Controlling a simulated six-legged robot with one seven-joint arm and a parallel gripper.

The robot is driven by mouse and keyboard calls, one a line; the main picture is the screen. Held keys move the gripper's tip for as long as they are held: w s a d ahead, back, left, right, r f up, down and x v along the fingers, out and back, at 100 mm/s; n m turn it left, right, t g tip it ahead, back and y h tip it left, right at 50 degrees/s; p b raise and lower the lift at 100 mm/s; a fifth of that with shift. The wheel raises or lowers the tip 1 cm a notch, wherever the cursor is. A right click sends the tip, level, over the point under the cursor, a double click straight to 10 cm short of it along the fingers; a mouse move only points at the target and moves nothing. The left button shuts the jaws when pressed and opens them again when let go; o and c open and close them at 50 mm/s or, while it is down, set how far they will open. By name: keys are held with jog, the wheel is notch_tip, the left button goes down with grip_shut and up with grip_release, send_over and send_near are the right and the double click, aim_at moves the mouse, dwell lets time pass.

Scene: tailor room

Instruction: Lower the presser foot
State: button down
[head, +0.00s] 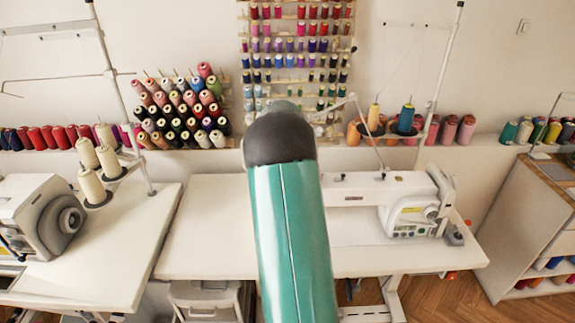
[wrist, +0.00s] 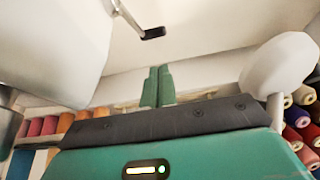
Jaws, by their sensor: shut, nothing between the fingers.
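A white sewing machine (head: 408,205) stands on a white table right of centre in the head view. My arm covers its left part, and the presser foot cannot be made out there. The wrist view looks at close white surfaces, probably the machine (wrist: 215,25). A thin metal bar with a black end (wrist: 152,33) juts out there; I cannot tell whether it is the presser foot or its lever. My gripper (wrist: 157,72) is shut and empty, its green fingers together, and appears below and apart from the black end in the picture. My gripper is hidden in the head view.
Another machine (head: 40,215) stands on a table at the left. A thread stand (head: 408,120) rises behind the middle machine. Spools of thread (head: 180,110) line the wall ledge and rack. A cabinet (head: 535,220) is at the right. The middle table's left part (head: 215,225) is clear.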

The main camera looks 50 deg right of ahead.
jog(key=shift+w, duration=0.1)
jog(key=shift+r, duration=0.1)
jog(key=v, duration=1.3)
jog(key=shift+r, duration=0.25)
jog(key=shift+a, duration=0.2)
jog(key=s+a+r+n+t+y, duration=0.1)
jog(key=a+r+n, duration=0.15)
jog(key=a, duration=1.05)
jog(key=s+a+r+n+t+y, duration=0.15)
jog(key=a+r, duration=0.25)
jog(key=a, duration=0.9)
jog(key=s+a+f+n, duration=0.1)
jog(key=s+a+n, duration=0.2)
jog(key=s+a, duration=0.4)
jog(key=s+a+f+n+y, duration=0.1)
jog(key=s+a+f+n, duration=0.1)
jog(key=s+a, duration=0.6)
jog(key=a, duration=0.5)
jog(key=shift+a+n, duration=0.15)
jog(key=shift+n, duration=0.25)
